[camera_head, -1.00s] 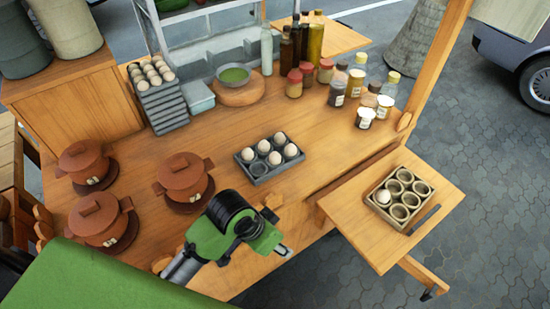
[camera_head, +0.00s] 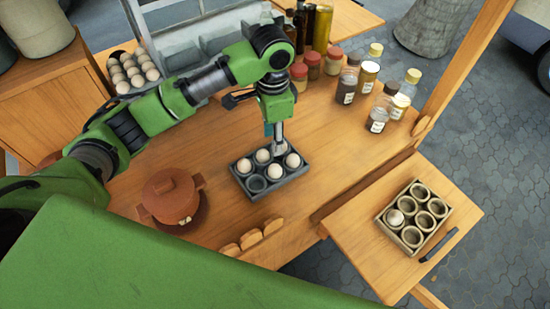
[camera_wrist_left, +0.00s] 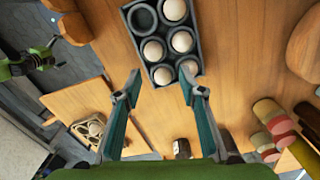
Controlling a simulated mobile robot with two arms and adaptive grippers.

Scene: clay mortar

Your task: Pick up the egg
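A dark egg tray (camera_head: 238,181) stands on the wooden counter, with several white eggs and one empty cup at its front. One egg (camera_head: 280,148) in the back row is just under my left gripper (camera_head: 278,135). In the left wrist view, the left gripper (camera_wrist_left: 159,79) is open, its fingers apart with nothing held. The tray (camera_wrist_left: 134,44) and its eggs lie beyond the fingertips, one egg (camera_wrist_left: 162,75) appearing between them. A green and black part (camera_wrist_left: 38,58), apparently my right gripper, shows small at the left edge; its fingers are unclear.
A beige cup tray (camera_head: 383,226) with one egg (camera_head: 396,217) is on the side shelf (camera_head: 350,228), a dark stick beside it. Jars (camera_head: 347,86) and bottles stand behind right. A clay pot (camera_head: 171,194) is left of the tray. More eggs (camera_head: 136,68) sit back left.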

